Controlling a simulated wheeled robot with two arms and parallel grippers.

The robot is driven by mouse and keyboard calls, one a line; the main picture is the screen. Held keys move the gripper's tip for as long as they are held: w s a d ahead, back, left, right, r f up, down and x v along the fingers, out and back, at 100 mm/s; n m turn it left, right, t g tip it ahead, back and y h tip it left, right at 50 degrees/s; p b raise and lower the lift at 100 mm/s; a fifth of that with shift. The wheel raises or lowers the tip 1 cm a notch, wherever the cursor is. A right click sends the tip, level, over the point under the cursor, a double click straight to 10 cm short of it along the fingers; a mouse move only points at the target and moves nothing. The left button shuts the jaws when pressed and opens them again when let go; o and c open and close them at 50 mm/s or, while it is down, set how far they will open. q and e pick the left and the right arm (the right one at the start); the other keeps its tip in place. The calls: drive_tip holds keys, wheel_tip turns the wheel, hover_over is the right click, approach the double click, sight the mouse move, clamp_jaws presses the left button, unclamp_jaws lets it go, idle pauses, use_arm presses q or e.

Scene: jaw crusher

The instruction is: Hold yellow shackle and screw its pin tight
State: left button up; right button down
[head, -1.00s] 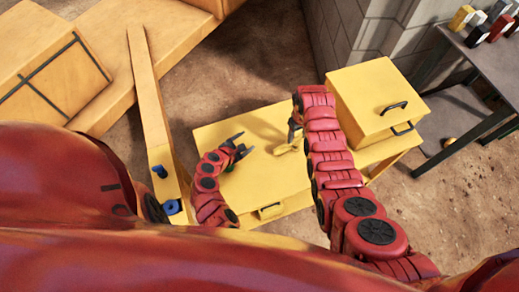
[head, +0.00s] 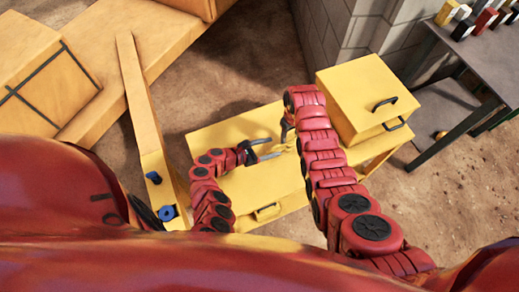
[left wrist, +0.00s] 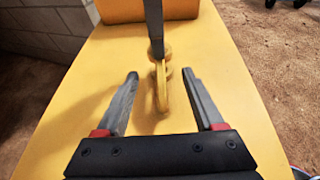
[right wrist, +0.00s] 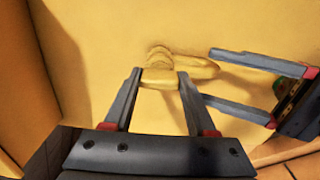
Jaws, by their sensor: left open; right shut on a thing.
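The yellow shackle (head: 290,147) is on or just above the yellow bench top, and its color blends in. My right gripper (head: 287,128) is shut on one end of it. The right wrist view shows a short yellow bar between its fingertips (right wrist: 160,78); I cannot tell whether this is the pin or the body. The longer part of the shackle (right wrist: 203,69) reaches right. My left gripper (head: 268,149) is open at the left. In the left wrist view, its fingers (left wrist: 159,76) stand either side of the shackle (left wrist: 161,88), apart from it.
The yellow bench (head: 235,190) is clear around the shackle. A yellow box with a handle (head: 360,90) stands at its right end. A dark table (head: 465,60) with several small blocks stands at the right. A yellow beam (head: 135,90) stands at the left.

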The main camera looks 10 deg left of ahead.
use_arm(q)
drive_tip(key=shift+x, duration=2.35)
drive_tip(key=c, duration=1.1)
drive_tip(key=shift+d+r, duration=0.1)
